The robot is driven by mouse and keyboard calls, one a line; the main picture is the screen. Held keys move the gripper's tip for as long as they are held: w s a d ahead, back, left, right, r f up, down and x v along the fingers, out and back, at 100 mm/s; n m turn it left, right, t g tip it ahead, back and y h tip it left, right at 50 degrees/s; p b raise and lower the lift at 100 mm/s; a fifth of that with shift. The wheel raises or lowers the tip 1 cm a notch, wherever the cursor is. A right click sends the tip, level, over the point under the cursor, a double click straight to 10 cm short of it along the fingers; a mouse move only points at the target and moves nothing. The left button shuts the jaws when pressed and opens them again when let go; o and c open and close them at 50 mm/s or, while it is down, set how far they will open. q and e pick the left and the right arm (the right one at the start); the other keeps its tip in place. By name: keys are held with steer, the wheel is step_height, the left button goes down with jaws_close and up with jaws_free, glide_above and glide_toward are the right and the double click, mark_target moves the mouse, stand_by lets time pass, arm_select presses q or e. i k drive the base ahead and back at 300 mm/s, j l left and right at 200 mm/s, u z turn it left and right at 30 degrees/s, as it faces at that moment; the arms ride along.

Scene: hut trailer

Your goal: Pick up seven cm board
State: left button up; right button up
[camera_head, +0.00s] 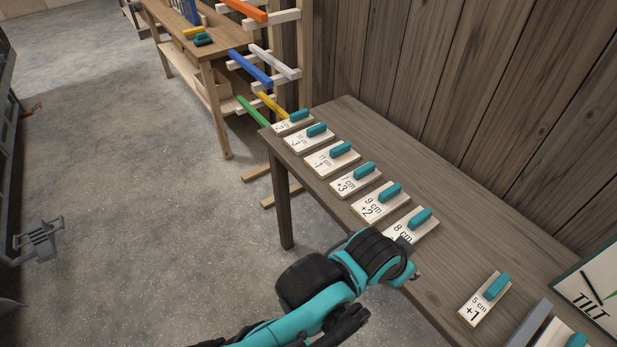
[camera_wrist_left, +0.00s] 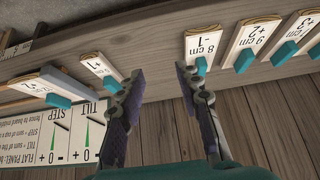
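The 5 cm board (camera_head: 484,300) lies nearer the front, across a gap. My left gripper (camera_wrist_left: 158,75) is open and empty over the table, between the 8 cm and 5 cm boards. In the head view my arm hides its fingers.
Several more teal-handled boards, including a 9 cm board (camera_head: 380,202), line the table toward the far end. A plank wall (camera_head: 480,90) runs behind. A TILT sign (camera_head: 592,290) stands at the right. Open floor (camera_head: 150,220) lies left of the table.

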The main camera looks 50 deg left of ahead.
mark_target(344, 186)
steer(key=i+l+u, duration=0.1)
steer(key=l+u, duration=0.15)
steer(key=u, duration=0.25)
steer(key=l+u, duration=0.25)
steer(key=u, duration=0.25)
steer(key=i+l+u, duration=0.1)
steer(key=l+u, duration=0.2)
steer(key=u, duration=0.2)
steer(key=l+u, duration=0.25)
steer(key=u, duration=0.25)
steer(key=i+j+z, duration=0.2)
steer(key=z, duration=0.2)
steer(key=i+j+z, duration=0.35)
steer(key=k+l, duration=0.05)
steer(key=l, duration=0.05)
